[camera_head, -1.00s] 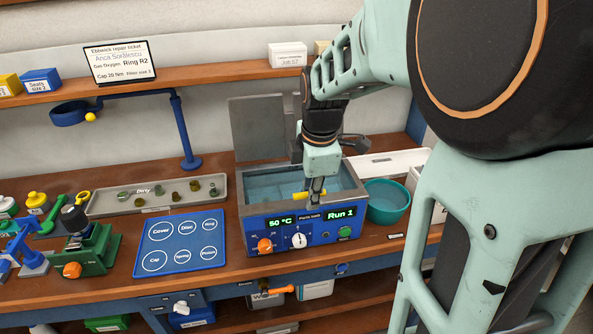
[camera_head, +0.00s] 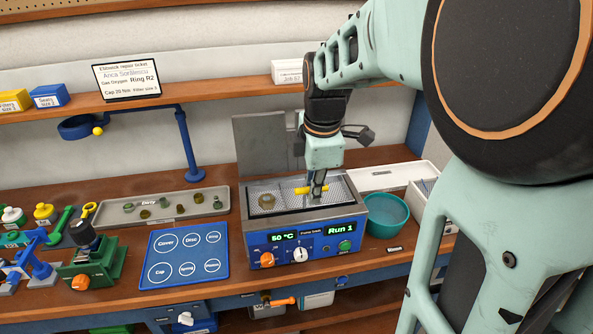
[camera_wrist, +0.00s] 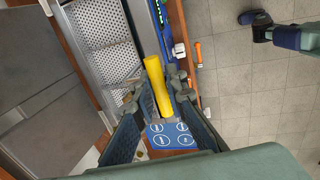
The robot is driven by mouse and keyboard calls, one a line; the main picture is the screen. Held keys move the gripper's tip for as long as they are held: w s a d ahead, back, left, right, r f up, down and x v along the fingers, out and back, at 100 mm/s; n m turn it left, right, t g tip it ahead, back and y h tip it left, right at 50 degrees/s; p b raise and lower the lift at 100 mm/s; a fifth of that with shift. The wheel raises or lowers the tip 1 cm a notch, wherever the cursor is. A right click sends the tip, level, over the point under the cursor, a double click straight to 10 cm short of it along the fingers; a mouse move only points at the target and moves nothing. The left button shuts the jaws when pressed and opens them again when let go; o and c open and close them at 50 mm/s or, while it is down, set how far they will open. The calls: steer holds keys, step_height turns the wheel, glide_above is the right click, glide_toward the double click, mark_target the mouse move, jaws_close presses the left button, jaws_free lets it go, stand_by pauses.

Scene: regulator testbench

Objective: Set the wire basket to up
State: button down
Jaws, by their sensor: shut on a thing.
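The parts bath, a blue-fronted tank (camera_head: 281,250), stands on the bench and its display reads 50 °C and Run 1. The wire basket (camera_head: 287,200) shows as a perforated metal tray near the tank's rim, with a small brownish part (camera_head: 266,201) in it. The basket's yellow handle (camera_head: 301,190) lies between the fingers of my gripper (camera_head: 317,192), which is shut on it. In the wrist view the handle (camera_wrist: 157,88) sits between both fingers, with the basket mesh (camera_wrist: 97,28) beside it. Water is hidden under the mesh.
A raised grey lid (camera_head: 262,143) stands behind the tank. A teal bowl (camera_head: 385,214) is close on its right. A blue labelled mat (camera_head: 184,252) and a grey Dirty tray (camera_head: 166,215) lie to the left. A shelf (camera_head: 210,90) runs above.

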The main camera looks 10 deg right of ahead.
steer(key=shift+w+r, duration=0.25)
steer(key=shift+r, duration=0.05)
steer(key=c, duration=2.4)
jaws_free()
steer(key=shift+r, duration=0.1)
steer(key=o, duration=0.4)
steer(key=shift+s, duration=0.15)
steer(key=r, duration=0.2)
steer(key=s+r, duration=0.1)
steer(key=r, duration=0.4)
steer(key=shift+s+r, duration=0.1)
steer(key=shift+s, duration=0.15)
